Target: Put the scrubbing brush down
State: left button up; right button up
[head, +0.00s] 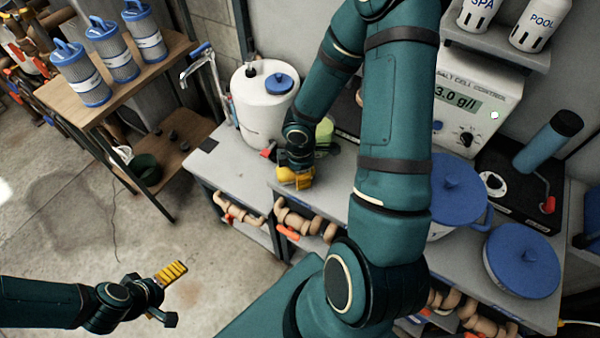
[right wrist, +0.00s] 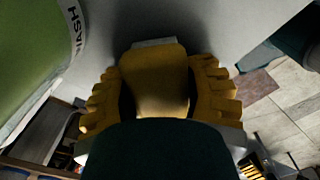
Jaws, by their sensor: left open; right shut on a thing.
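My right gripper (head: 295,180) is low at the bench, near its front edge, beside the white canister. In the right wrist view its yellow ridged fingers (right wrist: 158,98) close from both sides on a yellow-brown block with a pale far edge, which I take as the scrubbing brush (right wrist: 154,72). Its lower part is hidden behind a dark part in front. It is over or on the grey surface; I cannot tell if it touches. In the head view I cannot tell the brush from the yellow fingers. My left gripper (head: 172,294) is open and empty above the floor.
A white canister (head: 264,105) with a blue lid stands behind. A green container marked WASH (right wrist: 35,55) is close by. Blue-lidded pots (head: 522,260) stand at the right. Filter cartridges (head: 110,48) stand on a wooden table.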

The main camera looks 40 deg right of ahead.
jog(key=shift+f, duration=0.15)
jog(key=o, duration=1.3)
